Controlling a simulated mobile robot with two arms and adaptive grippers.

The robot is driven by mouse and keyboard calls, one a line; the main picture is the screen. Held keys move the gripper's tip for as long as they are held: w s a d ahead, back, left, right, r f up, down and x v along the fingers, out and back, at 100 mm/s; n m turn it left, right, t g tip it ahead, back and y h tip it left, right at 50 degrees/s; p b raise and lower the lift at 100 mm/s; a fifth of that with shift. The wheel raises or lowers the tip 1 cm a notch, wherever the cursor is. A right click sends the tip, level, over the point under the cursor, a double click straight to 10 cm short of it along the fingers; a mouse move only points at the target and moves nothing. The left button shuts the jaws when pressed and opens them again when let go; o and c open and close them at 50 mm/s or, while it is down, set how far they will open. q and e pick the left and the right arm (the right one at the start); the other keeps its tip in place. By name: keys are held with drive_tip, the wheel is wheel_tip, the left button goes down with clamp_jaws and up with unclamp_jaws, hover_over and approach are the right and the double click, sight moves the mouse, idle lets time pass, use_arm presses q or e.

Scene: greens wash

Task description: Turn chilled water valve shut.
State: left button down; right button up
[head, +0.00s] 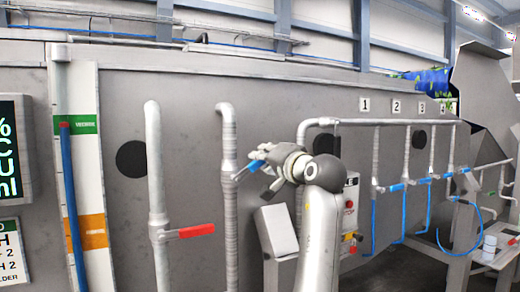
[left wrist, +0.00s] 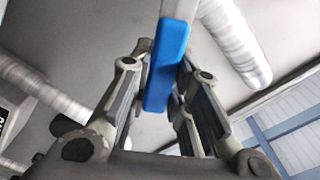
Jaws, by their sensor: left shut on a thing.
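A blue valve handle (head: 249,167) sits on a silver vertical pipe (head: 229,210) left of centre in the head view. It points up and to the right from the pipe, at a slant. My left gripper (head: 265,160) is shut on the handle's outer part. In the left wrist view the blue handle (left wrist: 166,68) lies between the two fingers of my left gripper (left wrist: 163,75), with the metal pipe beyond it. Part of the handle is hidden by the fingers in the head view. My right gripper does not show.
A red lever (head: 196,231) sticks out from another pipe (head: 155,170) to the left. A grey box with a red button (head: 350,204) stands behind my arm. Numbered drops with blue handles and hoses (head: 374,226) line the wall at right.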

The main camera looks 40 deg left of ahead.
use_arm(q)
drive_tip(key=f+m, duration=0.1)
drive_tip(key=m, duration=0.1)
drive_tip(key=w+f+m+p, duration=0.1)
drive_tip(key=f+m, duration=0.1)
drive_tip(key=f+m+p, duration=0.1)
drive_tip(key=m, duration=0.1)
drive_tip(key=shift+w+d+f+m, duration=0.15)
drive_tip(key=shift+d+f+m, duration=0.1)
drive_tip(key=shift+f+m, duration=0.15)
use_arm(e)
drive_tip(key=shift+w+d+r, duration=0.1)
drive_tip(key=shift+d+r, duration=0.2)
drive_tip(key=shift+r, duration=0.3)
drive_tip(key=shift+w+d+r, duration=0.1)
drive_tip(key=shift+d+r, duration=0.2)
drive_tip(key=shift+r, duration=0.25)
use_arm(q)
drive_tip(key=shift+f, duration=0.1)
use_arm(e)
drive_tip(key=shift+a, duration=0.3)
use_arm(q)
drive_tip(key=c, duration=1.3)
unclamp_jaws()
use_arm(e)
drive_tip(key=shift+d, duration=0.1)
